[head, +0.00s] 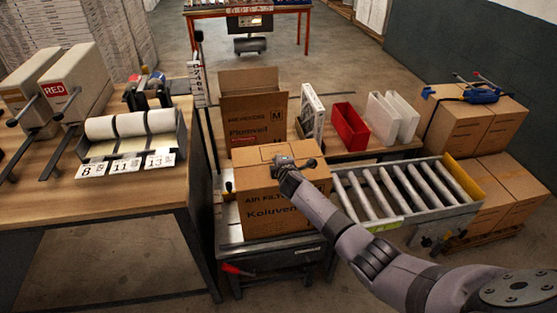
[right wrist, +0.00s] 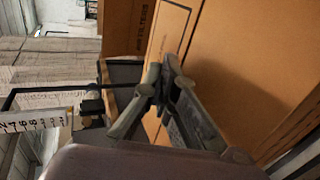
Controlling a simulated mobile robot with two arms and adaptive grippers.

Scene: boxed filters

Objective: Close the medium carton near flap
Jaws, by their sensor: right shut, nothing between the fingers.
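A brown carton printed "Koluven…" (head: 262,208) stands on a low stand in the head view. Its top (head: 252,158) looks mostly covered; my arm hides part of it, and I cannot tell how its near flap lies. Behind it is a brown carton marked M (head: 248,128), with a panel standing up at its back. My right gripper (head: 284,163) is over the front carton's top. In the right wrist view its fingers (right wrist: 165,80) are together and empty, close to brown cardboard (right wrist: 240,75); contact is unclear. My left gripper is not in view.
A roller conveyor (head: 408,186) lies right of the front carton. A red bin (head: 350,126) and white bins (head: 391,118) stand behind it. A wooden table (head: 95,200) with filter rolls (head: 131,124) is at left. Stacked cartons (head: 470,125) stand at right.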

